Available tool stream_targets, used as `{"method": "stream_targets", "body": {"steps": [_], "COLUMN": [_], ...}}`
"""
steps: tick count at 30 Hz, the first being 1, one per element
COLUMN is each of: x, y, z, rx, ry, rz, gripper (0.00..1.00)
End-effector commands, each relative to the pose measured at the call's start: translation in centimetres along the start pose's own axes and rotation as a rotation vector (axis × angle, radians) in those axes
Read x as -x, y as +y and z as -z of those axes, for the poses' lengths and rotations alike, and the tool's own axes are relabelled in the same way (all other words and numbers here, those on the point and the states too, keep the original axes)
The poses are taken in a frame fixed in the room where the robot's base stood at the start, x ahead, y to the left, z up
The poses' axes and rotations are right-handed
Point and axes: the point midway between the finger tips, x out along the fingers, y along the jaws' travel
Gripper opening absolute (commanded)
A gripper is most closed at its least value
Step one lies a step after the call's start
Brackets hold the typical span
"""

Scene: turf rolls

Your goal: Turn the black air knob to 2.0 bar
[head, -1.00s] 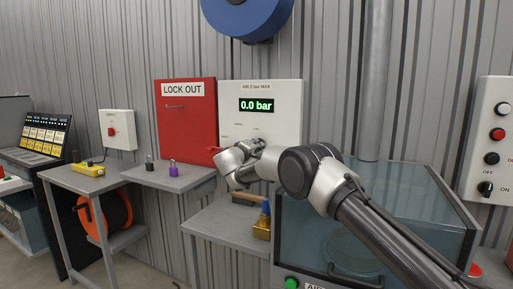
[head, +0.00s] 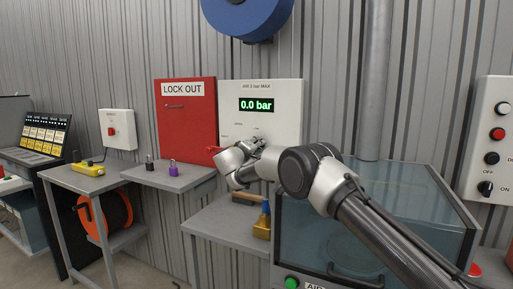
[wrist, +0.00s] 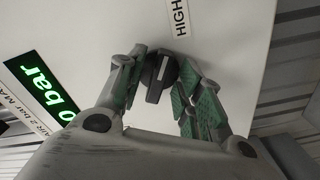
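The black air knob (wrist: 160,78) is on the white panel and shows in the wrist view between my gripper's fingers. My gripper (wrist: 158,82) is open, with one green-padded finger on each side of the knob. The fingertips are very close to the knob's sides; I cannot tell whether they touch. In the head view my gripper (head: 256,143) is at the lower part of the air panel (head: 287,123) and hides the knob. The panel's display (head: 256,105) reads 0.0 bar. A HIGH label (wrist: 181,18) is beside the knob in the wrist view.
A red lock-out cabinet (head: 187,128) is left of the panel. A clear-lidded cabinet (head: 420,200) stands under my arm at right.

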Motion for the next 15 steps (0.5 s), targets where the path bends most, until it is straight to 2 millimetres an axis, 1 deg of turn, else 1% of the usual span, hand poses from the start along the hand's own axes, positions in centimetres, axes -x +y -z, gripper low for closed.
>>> {"method": "stream_targets", "body": {"steps": [5, 8, 11, 15], "x": [0.2, 1.2, 3.0, 6.3], "y": [0.1, 0.0, 0.1, 0.1], "z": [0.1, 0.2, 0.2, 0.1], "rx": [0.0, 0.002, 0.003, 0.002], "ry": [0.001, 0.002, 0.003, 0.003], "rz": [0.0, 0.001, 0.001, 0.001], "gripper": [0.36, 0.36, 0.36, 0.36]}}
